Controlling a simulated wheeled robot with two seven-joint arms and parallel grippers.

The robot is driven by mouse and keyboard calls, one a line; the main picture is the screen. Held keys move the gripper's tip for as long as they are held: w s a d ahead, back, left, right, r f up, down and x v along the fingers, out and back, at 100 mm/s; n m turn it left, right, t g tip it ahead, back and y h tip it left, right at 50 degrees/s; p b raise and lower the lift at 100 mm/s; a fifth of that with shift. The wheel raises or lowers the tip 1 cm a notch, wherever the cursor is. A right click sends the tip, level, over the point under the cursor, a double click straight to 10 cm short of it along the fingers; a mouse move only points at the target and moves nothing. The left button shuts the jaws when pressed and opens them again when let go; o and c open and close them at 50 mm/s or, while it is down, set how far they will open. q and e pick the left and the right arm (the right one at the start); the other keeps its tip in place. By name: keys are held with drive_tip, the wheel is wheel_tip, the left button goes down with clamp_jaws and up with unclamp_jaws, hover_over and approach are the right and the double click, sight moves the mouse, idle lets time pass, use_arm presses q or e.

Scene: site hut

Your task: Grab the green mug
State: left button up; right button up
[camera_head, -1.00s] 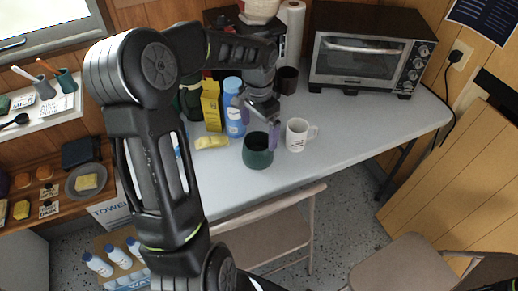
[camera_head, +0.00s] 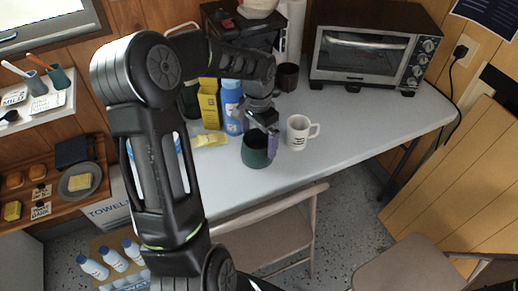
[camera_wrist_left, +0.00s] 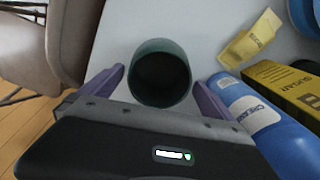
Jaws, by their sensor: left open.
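The green mug (camera_head: 256,152) stands upright on the light table near its front edge. In the left wrist view the green mug (camera_wrist_left: 160,74) shows from above, dark inside, between two purple fingertips. My left gripper (camera_head: 265,146) is open and low at the mug, with the fingers on either side of it. In the left wrist view the jaws of my left gripper (camera_wrist_left: 160,88) stand apart, and I cannot tell if a finger touches the mug. My right gripper is not in view.
A white mug (camera_head: 299,132) stands just right of the green mug. A blue creamer bottle (camera_head: 231,105), a yellow carton (camera_head: 209,104) and a yellow packet (camera_head: 210,139) are to the left. A toaster oven (camera_head: 369,50) and dark mug (camera_head: 288,76) are behind.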

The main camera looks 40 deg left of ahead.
sight(262, 146)
use_arm(q)
wheel_tip(262, 146, down, 5)
drive_tip(key=shift+d+f+p, duration=0.1)
drive_tip(key=shift+p, duration=0.2)
idle(0.4)
drive_tip(key=shift+c, duration=0.2)
drive_tip(key=c, duration=1.4)
